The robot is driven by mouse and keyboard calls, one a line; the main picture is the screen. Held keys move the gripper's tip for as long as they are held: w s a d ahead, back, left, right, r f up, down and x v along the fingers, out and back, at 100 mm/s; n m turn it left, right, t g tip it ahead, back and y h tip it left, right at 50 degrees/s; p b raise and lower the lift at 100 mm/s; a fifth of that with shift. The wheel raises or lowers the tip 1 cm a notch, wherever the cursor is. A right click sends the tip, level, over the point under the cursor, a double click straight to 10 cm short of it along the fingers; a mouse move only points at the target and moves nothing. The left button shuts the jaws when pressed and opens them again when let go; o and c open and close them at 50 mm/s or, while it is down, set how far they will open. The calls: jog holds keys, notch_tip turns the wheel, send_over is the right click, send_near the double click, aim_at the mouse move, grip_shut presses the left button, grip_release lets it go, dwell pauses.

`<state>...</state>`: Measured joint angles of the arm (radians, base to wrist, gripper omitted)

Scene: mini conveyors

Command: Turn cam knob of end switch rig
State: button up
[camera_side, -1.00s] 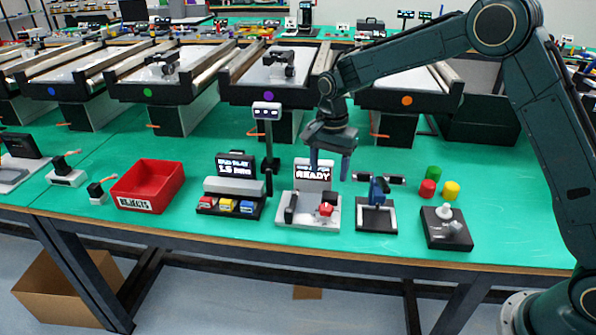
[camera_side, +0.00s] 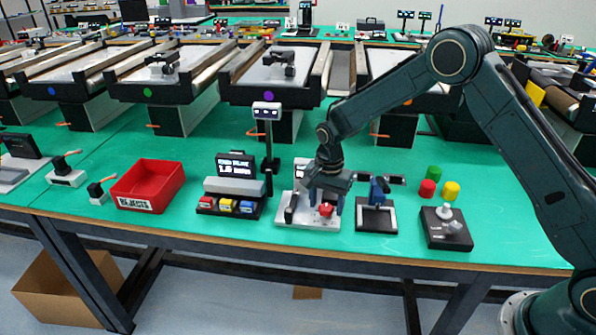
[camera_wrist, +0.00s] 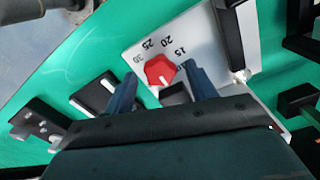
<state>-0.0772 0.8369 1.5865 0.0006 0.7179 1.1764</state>
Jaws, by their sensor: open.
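The end switch rig has a pale base plate (camera_side: 290,221) in the side view, with a dark upright block on its left. Its red cam knob (camera_side: 326,210) sits at the plate's front right. My gripper (camera_side: 324,203) is open, pointing down over the rig with its fingers around the knob's place. In the wrist view the red knob (camera_wrist: 160,70) lies between the tips of my fingers (camera_wrist: 162,76), with gaps on both sides. A dial printed 15, 20, 25, 30 curves around it. A small white mark shows on its lower side. My gripper partly hides the rig's display.
A black-based fixture with a blue part (camera_side: 377,190) stands close to the right. Beyond it are a black box with a grey knob (camera_side: 446,228) and coloured cylinders (camera_side: 428,187).

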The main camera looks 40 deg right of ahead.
jog(key=c, duration=1)
jog(key=shift+n, duration=0.4)
jog(key=n, duration=0.3)
jog(key=shift+n, duration=0.3)
jog(key=n, duration=0.4)
jog(key=shift+n, duration=0.3)
jog(key=n, duration=0.8)
jog(key=shift+n, duration=0.4)
